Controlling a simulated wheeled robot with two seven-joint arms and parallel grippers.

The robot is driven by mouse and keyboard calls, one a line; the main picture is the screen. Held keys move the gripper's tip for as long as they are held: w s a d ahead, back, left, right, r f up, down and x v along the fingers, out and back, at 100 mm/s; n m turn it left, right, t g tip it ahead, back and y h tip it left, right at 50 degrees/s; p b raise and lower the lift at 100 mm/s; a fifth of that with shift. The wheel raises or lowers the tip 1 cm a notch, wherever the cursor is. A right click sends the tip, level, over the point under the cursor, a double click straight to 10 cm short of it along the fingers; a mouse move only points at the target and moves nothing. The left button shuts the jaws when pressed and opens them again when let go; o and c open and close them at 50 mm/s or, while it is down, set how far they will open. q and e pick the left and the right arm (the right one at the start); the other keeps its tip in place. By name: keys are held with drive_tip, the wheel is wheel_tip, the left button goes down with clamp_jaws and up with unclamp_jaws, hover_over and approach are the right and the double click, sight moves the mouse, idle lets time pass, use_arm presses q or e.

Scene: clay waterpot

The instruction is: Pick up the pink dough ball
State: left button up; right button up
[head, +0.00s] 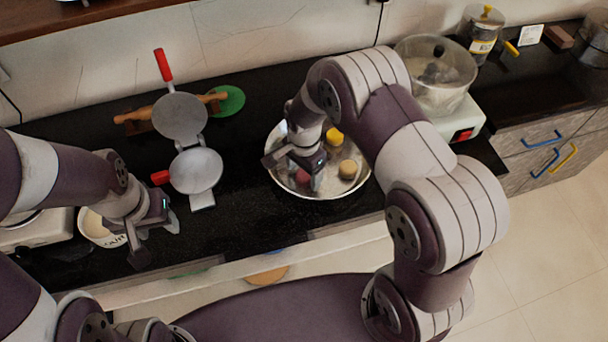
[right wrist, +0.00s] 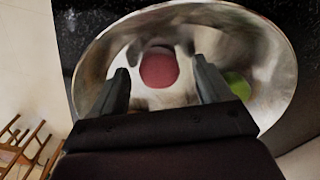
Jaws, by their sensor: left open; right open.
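The pink dough ball (right wrist: 158,69) lies in a shiny metal bowl (right wrist: 282,62). In the right wrist view it sits between and beyond the two fingers of my right gripper (right wrist: 163,85), which is open and empty. In the head view the ball (head: 302,177) shows only partly below my right gripper (head: 298,168), inside the bowl (head: 330,192). I cannot tell whether the fingers touch it. My left gripper (head: 158,240) is open and empty over the counter's front at left, beside a white container.
A yellow ball (head: 334,137) and a tan ball (head: 347,169) share the bowl. An open press (head: 195,170) with red handles, a rolling pin (head: 150,112) and a green disc (head: 229,101) stand left. A large pot (head: 440,85) stands right. Dark counter between press and bowl is clear.

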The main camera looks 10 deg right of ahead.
sight(307, 182)
drive_tip(key=c, duration=1.1)
drive_tip(key=shift+r, duration=0.15)
drive_tip(key=shift+r, duration=0.35)
drive_tip(key=r, duration=0.2)
drive_tip(key=s+r, duration=0.1)
drive_tip(key=r, duration=0.1)
drive_tip(key=shift+d, duration=0.3)
drive_tip(key=s+d+r, duration=0.1)
drive_tip(key=s+r, duration=0.1)
drive_tip(key=s, duration=0.1)
drive_tip(key=s+d+r, duration=0.2)
drive_tip(key=s, duration=0.1)
drive_tip(key=s+d+r+b, duration=0.1)
drive_tip(key=s+d+r, duration=0.1)
drive_tip(key=s, duration=0.1)
drive_tip(key=shift+s+d+r, duration=0.1)
drive_tip(key=shift+d, duration=0.1)
drive_tip(key=shift+o, duration=0.6)
drive_tip(key=shift+c, duration=0.2)
